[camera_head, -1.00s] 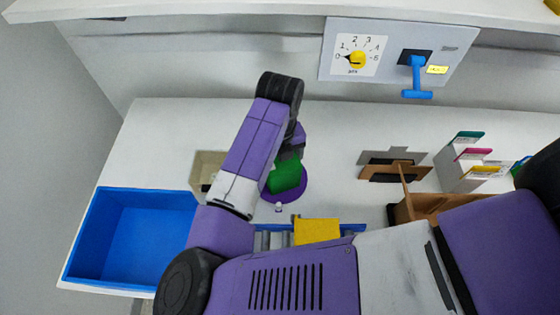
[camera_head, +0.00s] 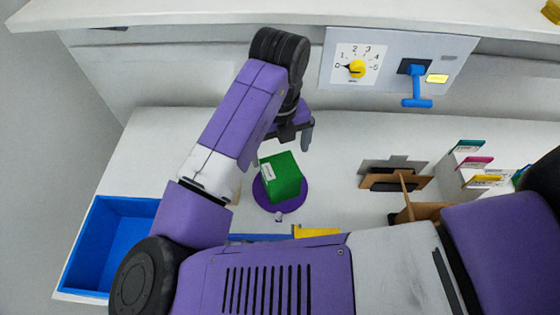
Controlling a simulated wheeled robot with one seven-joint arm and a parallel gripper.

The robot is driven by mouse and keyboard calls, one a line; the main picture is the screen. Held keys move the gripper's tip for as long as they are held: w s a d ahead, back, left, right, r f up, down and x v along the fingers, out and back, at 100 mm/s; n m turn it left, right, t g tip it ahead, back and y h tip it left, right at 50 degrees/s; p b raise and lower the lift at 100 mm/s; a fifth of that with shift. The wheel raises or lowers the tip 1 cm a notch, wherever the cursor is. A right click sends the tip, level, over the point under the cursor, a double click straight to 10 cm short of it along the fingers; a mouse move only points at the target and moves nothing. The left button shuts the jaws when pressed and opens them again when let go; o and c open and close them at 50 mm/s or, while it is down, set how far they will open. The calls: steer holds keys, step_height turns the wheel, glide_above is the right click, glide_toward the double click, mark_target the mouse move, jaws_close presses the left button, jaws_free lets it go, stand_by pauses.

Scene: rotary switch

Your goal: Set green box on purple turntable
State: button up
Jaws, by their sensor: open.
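The green box (camera_head: 283,178) sits on the purple turntable (camera_head: 298,204), which shows as a round rim around and below it. A white label is on the box's left side. My gripper (camera_head: 300,140) is above and behind the box, apart from it, with its grey fingers apart and nothing between them. The left finger is partly hidden by my arm.
A blue bin (camera_head: 100,245) stands at the left. A panel with a yellow rotary knob (camera_head: 357,69) and a blue lever (camera_head: 416,88) is on the back wall. Brown holders (camera_head: 395,173) and a rack with coloured tabs (camera_head: 475,162) stand at the right.

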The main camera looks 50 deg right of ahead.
steer(key=shift+r, duration=1.2)
